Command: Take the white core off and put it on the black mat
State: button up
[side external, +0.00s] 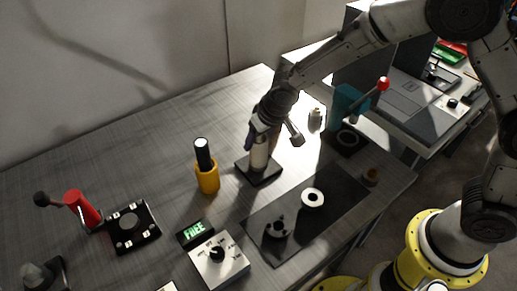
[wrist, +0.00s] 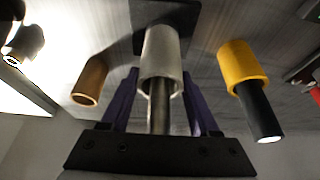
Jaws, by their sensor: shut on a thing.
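The white core (side external: 259,156) stands upright on a small black base plate (side external: 268,177) near the middle of the table. In the wrist view the core (wrist: 161,52) is a pale grey-white sleeve around a metal post (wrist: 160,105) that sticks out of its open end. My gripper (side external: 262,130) is above the base, with its purple fingers (wrist: 160,78) on both sides of the core's upper end, shut on it. The black mat (side external: 338,190) lies in front and to the right of the base, with a white ring (side external: 312,198) and a dark round part (side external: 276,228) on it.
A yellow roll with a black core (side external: 207,177) stands close left of the base. A brown tube (wrist: 90,82) stands on the other side. A teal press (side external: 347,102) is behind right. A FREE display (side external: 195,233) and dial box (side external: 219,259) stand left of the mat.

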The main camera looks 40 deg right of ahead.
jog(key=c, duration=0.5)
jog(key=shift+r, duration=0.15)
notch_tip(320, 180, up, 18)
jog(key=shift+f, duration=0.1)
dwell(0.4)
dwell(0.5)
